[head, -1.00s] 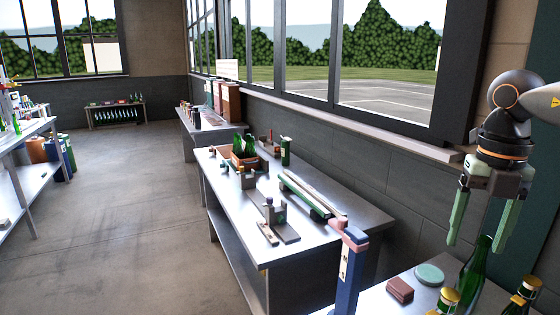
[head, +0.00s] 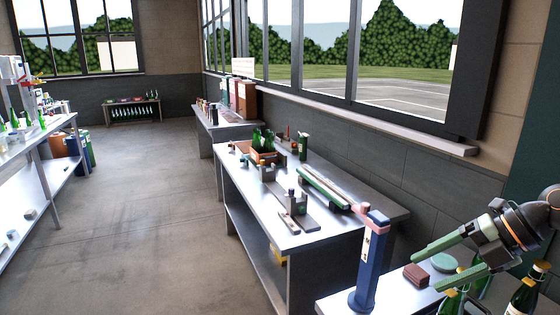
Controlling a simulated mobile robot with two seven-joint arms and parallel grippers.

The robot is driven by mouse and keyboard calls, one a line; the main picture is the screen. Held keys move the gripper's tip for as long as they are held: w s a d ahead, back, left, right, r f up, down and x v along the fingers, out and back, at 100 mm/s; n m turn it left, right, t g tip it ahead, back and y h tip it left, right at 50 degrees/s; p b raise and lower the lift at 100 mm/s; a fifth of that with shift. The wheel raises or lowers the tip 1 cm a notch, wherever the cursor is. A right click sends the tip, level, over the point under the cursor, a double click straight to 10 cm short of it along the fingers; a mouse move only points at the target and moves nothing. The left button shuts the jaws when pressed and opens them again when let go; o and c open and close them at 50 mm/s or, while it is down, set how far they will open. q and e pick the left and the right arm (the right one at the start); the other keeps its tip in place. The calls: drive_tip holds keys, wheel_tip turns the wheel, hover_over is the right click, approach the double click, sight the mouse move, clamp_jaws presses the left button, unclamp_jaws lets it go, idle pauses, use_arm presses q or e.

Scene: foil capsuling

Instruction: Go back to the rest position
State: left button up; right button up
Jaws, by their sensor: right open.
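My right gripper (head: 426,268) is at the lower right of the head view. Its two green fingers are spread apart and point left. I cannot tell how far the fingers are from the block. My left gripper is not in view.
Green bottles with gold caps (head: 450,302) stand close under my right gripper. A round green disc (head: 445,262) lies behind it. A blue post with a pink top (head: 371,260) stands to its left. A steel bench (head: 245,195) lies beyond; the floor (head: 130,220) is clear.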

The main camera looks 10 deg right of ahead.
drive_tip(key=d+f+m+t+h, duration=0.3)
drive_tip(key=f+m+t+h, duration=0.3)
drive_tip(key=f+m+t, duration=0.85)
drive_tip(key=s+a+f+m+g+h, duration=0.1)
drive_tip(key=s+f+m+g, duration=0.2)
drive_tip(key=s, duration=0.1)
drive_tip(key=s+a+f+m+g+h, duration=0.1)
drive_tip(key=s+a+f+m+g, duration=0.1)
drive_tip(key=s+f+m+g, duration=0.2)
drive_tip(key=s+a+f+m+g+h, duration=0.1)
drive_tip(key=s+a+f+m+g, duration=0.1)
drive_tip(key=s+f+m+g, duration=0.1)
drive_tip(key=shift+s+f+m+g+h, duration=0.35)
drive_tip(key=shift+s+f+m+h, duration=0.05)
drive_tip(key=shift+s+f+m, duration=0.15)
drive_tip(key=s+a+f+m+g+y, duration=0.1)
drive_tip(key=s+a+g+y, duration=0.15)
drive_tip(key=s+a, duration=0.25)
drive_tip(key=s+a+f+g+y, duration=0.1)
drive_tip(key=s+a+f+g, duration=0.15)
drive_tip(key=s+a, duration=0.25)
drive_tip(key=w+a+f+t+b, duration=0.2)
drive_tip(key=f, duration=0.5)
drive_tip(key=w+a+f+t+y+b, duration=0.1)
drive_tip(key=w+a+f+t+b, duration=0.1)
drive_tip(key=f, duration=0.5)
drive_tip(key=shift+w+f+t, duration=0.2)
drive_tip(key=shift+w+t, duration=0.15)
drive_tip(key=shift+t, duration=0.35)
